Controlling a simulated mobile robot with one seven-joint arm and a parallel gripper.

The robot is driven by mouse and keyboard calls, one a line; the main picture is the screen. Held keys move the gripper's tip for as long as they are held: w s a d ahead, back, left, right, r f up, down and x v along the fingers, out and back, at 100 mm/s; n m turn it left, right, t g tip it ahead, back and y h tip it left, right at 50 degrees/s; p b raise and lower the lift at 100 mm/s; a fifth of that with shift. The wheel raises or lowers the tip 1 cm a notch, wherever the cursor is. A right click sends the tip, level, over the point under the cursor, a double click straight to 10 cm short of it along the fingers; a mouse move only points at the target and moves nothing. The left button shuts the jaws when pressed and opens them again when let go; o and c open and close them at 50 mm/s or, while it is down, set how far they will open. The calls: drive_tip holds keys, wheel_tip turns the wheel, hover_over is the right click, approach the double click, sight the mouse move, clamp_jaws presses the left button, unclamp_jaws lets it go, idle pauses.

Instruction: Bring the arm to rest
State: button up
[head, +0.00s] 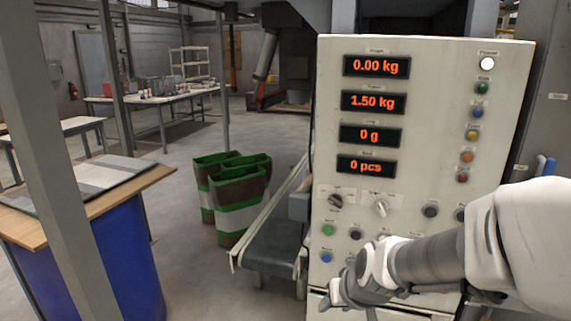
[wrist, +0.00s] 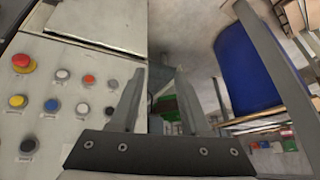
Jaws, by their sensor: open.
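My gripper (head: 335,292) is in front of the lower left part of the control panel (head: 420,75) in the head view. In the wrist view my gripper (wrist: 154,100) shows two fingers spread apart with nothing between them. The panel's buttons and red emergency knob (wrist: 23,63) lie left of the fingers there. My arm reaches in from the right and hides part of the lower panel. The displays read 0.00 kg, 1.50 kg, 0 g and 0 pcs.
A conveyor (head: 270,240) runs beside the panel's left edge. Several green and white bags (head: 232,190) stand on the floor behind it. A blue drum (head: 125,250) with a wooden top (head: 150,178) and a grey post (head: 60,130) stand at the left. Open floor lies between.

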drive_tip(key=s+d+r+h+p, duration=0.1)
drive_tip(key=s+d+r, duration=0.3)
drive_tip(key=s+r, duration=0.9)
drive_tip(key=shift+s+r+m+h+p, duration=0.15)
drive_tip(key=shift+s+m+h+p, duration=0.25)
drive_tip(key=shift+s, duration=0.8)
